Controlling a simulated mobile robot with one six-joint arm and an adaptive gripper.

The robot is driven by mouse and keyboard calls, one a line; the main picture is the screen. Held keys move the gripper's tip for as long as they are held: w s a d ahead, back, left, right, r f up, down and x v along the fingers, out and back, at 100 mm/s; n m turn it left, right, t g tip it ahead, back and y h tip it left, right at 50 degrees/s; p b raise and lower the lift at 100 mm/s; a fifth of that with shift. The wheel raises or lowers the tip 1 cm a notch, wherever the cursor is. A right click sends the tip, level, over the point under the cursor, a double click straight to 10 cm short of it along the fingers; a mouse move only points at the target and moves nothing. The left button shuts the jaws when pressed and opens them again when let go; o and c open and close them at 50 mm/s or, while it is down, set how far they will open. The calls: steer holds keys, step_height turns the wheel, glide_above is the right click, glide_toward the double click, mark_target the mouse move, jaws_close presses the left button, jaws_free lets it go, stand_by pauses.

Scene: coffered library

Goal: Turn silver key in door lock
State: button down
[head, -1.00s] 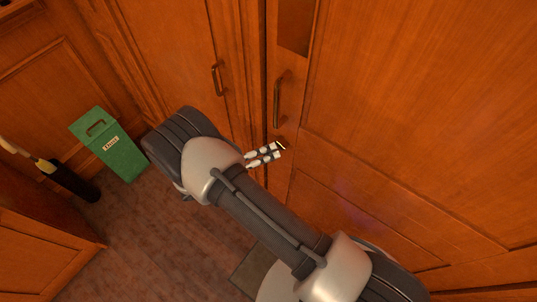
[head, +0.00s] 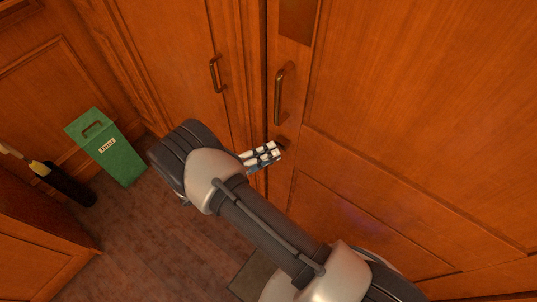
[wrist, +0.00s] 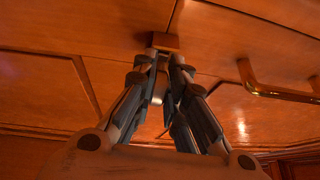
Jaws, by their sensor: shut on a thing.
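The wooden door (head: 420,120) fills the right of the head view. My gripper (head: 278,150) is at the door's left edge, below its brass handle (head: 278,97). In the wrist view, the two fingertips of my gripper (wrist: 162,60) come close together just below a small brown block (wrist: 165,41), which looks like the lock, on the door face. A small silver piece, likely the key (wrist: 158,88), shows between the fingers. My gripper is shut on it. The fingers hide most of the key, and I cannot tell its turn angle.
Left of the door is a panelled wooden front with another handle (head: 215,75). A dark mat (head: 250,274) lies below my arm. The door handle (wrist: 270,88) is right of my fingers.

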steer(key=shift+n, duration=0.3)
steer(key=c, duration=1.5)
jaws_free()
steer(key=shift+c, duration=0.2)
steer(key=v, duration=1.2)
